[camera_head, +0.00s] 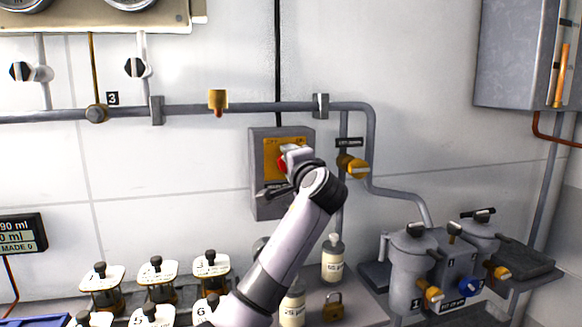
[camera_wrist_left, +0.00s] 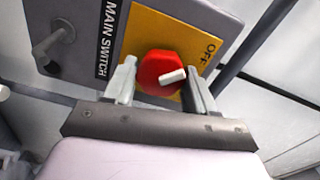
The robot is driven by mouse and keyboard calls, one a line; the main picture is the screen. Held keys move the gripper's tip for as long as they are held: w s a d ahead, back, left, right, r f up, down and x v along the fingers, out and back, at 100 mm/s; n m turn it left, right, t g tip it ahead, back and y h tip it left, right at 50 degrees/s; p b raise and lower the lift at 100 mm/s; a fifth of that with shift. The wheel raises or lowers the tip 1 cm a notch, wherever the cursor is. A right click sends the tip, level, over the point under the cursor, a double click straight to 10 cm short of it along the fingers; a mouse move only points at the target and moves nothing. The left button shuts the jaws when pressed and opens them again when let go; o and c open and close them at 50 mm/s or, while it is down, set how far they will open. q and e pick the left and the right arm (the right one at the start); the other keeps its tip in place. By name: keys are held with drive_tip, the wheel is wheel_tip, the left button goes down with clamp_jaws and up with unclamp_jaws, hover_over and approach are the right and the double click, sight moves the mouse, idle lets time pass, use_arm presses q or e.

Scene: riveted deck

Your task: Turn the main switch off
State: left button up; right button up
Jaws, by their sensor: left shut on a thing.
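The main switch is a grey box (camera_head: 264,205) on the wall with a yellow plate (camera_head: 271,146) and a red knob (camera_head: 281,166). In the left wrist view the red knob (camera_wrist_left: 154,68) sits between the fingers of my left gripper (camera_wrist_left: 163,84), which is shut on it. The knob's white pointer bar (camera_wrist_left: 173,76) points to the right in that view, just below the OFF lettering (camera_wrist_left: 210,52). In the head view my left gripper (camera_head: 287,158) and wrist cover part of the plate and knob. My right gripper is not in view.
A second grey handle (camera_wrist_left: 54,46) sticks out of the box beside the MAIN SWITCH label. A yellow valve (camera_head: 352,165) is on the pipe right of the box. Bottles (camera_head: 333,262), a padlock (camera_head: 333,307), lidded jars (camera_head: 157,277) and grey canisters (camera_head: 412,265) stand below.

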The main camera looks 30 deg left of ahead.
use_arm(q)
drive_tip(key=shift+f, duration=0.1)
idle(0.4)
drive_tip(key=o, duration=1)
drive_tip(key=shift+b+v, duration=0.75)
drive_tip(key=shift+v, duration=2.85)
drive_tip(key=shift+d, duration=0.1)
